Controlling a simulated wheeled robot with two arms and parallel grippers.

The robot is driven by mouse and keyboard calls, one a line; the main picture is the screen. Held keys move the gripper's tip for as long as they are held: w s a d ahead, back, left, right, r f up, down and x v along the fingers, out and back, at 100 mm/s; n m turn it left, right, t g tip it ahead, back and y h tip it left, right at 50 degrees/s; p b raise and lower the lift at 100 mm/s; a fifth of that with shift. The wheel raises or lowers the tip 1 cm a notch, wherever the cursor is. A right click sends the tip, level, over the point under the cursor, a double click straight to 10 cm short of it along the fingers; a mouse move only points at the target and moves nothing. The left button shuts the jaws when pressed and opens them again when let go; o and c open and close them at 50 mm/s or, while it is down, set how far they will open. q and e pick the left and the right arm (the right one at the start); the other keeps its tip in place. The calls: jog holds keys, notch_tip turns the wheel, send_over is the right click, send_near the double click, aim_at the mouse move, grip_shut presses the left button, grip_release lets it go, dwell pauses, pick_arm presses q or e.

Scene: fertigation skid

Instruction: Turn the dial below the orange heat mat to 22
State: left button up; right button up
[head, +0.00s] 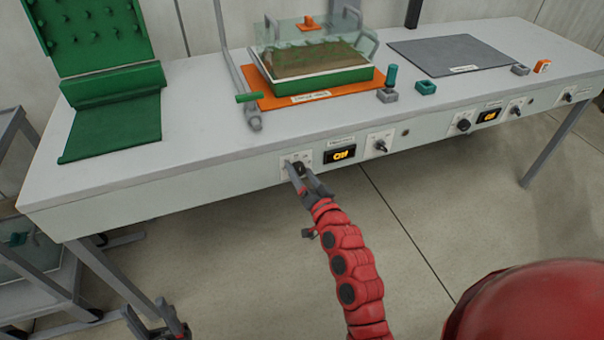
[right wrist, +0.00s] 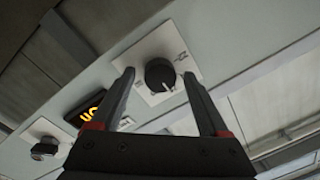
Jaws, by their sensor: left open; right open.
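The orange heat mat (head: 247,86) lies on the bench under a green-rimmed tray. Below it, on the bench's front panel, a black dial (right wrist: 159,74) sits on a white plate with small markings, too small to read. My right gripper (head: 297,170) is at this dial and largely covers it in the head view. In the right wrist view its open fingers (right wrist: 157,78) show on either side of the dial, with gaps; I cannot tell how deep they reach. My left gripper (head: 148,310) is open and empty, low at the bottom left, away from the panel.
An orange-lit display (head: 341,154) sits right of the dial, then a switch plate (head: 380,144). Another dial (head: 464,125) and display (head: 487,117) are further right, below a grey mat (head: 450,54). A trolley stands at left. Floor before the bench is clear.

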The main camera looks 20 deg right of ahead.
grip_shut()
dwell(0.4)
jog(key=shift+n, duration=0.3)
jog(key=n, duration=0.9)
jog(key=shift+a+g+h, duration=0.1)
jog(key=shift+g+h, duration=0.2)
jog(key=n, duration=0.3)
jog(key=shift+n, duration=0.4)
jog(key=shift+a+n+h+b, duration=0.1)
jog(key=shift+n+h+b, duration=0.25)
jog(key=shift+n, duration=1.45)
